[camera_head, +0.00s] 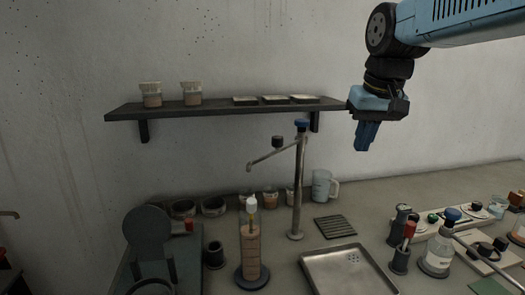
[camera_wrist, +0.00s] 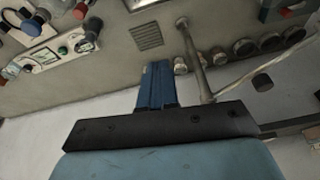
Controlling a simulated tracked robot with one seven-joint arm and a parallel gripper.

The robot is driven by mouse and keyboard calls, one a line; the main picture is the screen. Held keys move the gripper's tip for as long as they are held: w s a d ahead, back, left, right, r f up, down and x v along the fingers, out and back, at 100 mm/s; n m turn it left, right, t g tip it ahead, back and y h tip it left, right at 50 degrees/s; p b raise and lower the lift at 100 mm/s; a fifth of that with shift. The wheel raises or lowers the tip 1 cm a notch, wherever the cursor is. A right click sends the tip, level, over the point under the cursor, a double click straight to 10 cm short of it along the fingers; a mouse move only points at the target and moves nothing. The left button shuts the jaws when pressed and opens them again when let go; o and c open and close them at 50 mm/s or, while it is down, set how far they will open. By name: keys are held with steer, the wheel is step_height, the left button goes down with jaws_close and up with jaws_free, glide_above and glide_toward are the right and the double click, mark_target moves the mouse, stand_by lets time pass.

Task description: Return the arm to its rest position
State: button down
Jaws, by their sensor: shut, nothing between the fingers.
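My gripper (camera_head: 366,137) hangs from the blue arm at the upper right of the head view, fingers pointing down. Its blue fingers are shut together with nothing between them. It is just right of the dark wall shelf's end, well above the counter. In the wrist view my gripper (camera_wrist: 155,72) shows at the middle, with the counter beyond it.
The wall shelf (camera_head: 215,108) holds jars and flat dishes. A tall metal stand (camera_head: 298,190) with a side arm rises from the counter. A metal tray (camera_head: 318,262), a glass bottle (camera_head: 437,258) and a control panel (camera_head: 440,222) sit below. Space around the gripper is clear.

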steer(key=s+d+f+m+t, duration=0.1)
steer(key=s+d+f+t, duration=0.1)
steer(key=s+f, duration=0.7)
steer(key=shift+s+d+h, duration=0.3)
steer(key=shift+s+d, duration=0.15)
steer(key=shift+s, duration=0.05)
stand_by(1.9)
